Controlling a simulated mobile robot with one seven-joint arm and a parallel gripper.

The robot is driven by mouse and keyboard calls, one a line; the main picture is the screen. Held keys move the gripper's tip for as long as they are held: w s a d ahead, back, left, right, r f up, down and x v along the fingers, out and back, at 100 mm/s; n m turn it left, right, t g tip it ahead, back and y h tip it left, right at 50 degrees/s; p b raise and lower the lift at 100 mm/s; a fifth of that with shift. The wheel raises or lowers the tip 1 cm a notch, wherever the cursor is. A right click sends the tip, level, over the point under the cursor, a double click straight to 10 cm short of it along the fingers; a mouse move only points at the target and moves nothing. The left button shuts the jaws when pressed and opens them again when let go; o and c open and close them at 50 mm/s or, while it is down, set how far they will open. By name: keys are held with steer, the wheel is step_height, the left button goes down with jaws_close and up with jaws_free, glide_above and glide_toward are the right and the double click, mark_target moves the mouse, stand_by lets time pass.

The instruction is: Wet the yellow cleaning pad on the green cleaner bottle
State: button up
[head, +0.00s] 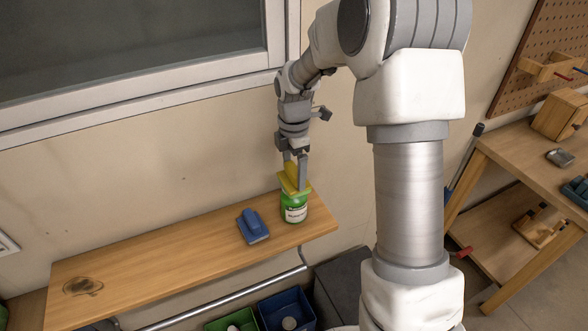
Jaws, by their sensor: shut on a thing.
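The green cleaner bottle (295,210) stands upright on the wooden shelf (185,252), near its right end. It has a white label. The yellow cleaning pad (291,177) is at the top of the bottle, between the fingers of my gripper (296,174). My gripper points down and is shut on the pad. The pad's lower edge meets the bottle's top in this view; I cannot tell whether they press together. The bottle's opening is hidden by the pad.
A blue block with a handle (252,227) lies on the shelf just left of the bottle. A window frame (150,92) is on the wall behind. Green (218,324) and blue (268,309) bins sit below. A workbench (530,165) stands at right.

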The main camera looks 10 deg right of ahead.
mark_target(294, 169)
steer(key=shift+r+p, duration=2.7)
steer(key=shift+r, duration=0.8)
steer(key=shift+s, duration=0.1)
